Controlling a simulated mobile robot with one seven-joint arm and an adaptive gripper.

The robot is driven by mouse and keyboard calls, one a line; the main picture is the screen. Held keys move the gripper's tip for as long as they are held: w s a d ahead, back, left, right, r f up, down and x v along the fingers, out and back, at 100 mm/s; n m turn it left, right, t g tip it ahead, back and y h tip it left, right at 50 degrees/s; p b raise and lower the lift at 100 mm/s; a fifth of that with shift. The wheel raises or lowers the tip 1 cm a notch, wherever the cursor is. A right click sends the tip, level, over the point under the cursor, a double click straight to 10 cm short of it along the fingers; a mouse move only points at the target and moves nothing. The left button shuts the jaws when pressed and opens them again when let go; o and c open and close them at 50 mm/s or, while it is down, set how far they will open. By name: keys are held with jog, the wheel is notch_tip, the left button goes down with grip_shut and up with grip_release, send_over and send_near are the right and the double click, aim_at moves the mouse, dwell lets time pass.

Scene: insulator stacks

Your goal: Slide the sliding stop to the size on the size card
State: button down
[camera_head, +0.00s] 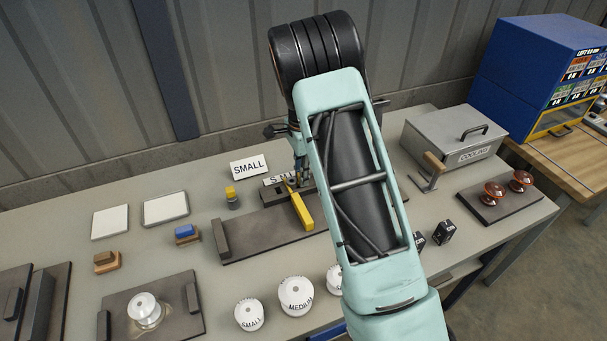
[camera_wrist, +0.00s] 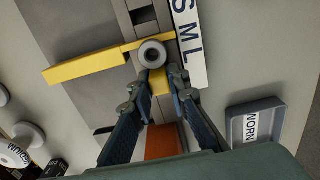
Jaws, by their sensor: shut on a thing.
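The size card (camera_head: 249,166) stands at the back of the bench and reads SMALL. The sliding stop (camera_head: 299,209) is a yellow bar across a dark grey rail fixture (camera_head: 262,240). In the wrist view the stop (camera_wrist: 88,67) has a round grey knob (camera_wrist: 152,54) and lies across the rail. A white scale (camera_wrist: 190,45) beside the rail reads S, M, L. The bar's end near the scale is roughly level with M. My gripper (camera_wrist: 160,84) is shut on the yellow part of the stop just below the knob. In the head view my arm partly hides the gripper and scale.
White insulators (camera_head: 296,296) marked SMALL and MEDIUM stand at the front. A grey metal box (camera_head: 455,140) and brown insulators on a dark board (camera_head: 497,207) are to the right. A tray marked WORN (camera_wrist: 255,122) is beside the fixture. A blue block (camera_head: 186,233) stands left.

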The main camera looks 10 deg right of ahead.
aim_at(286, 182)
jog(key=a, duration=0.2)
jog(key=s+a, duration=0.1)
jog(key=a, duration=0.1)
jog(key=shift+a, duration=0.25)
jog(key=c, duration=1.9)
grip_release()
jog(key=shift+a, duration=0.1)
jog(key=shift+o, duration=0.3)
notch_tip(286, 182, up, 12)
jog(key=shift+w, duration=0.1)
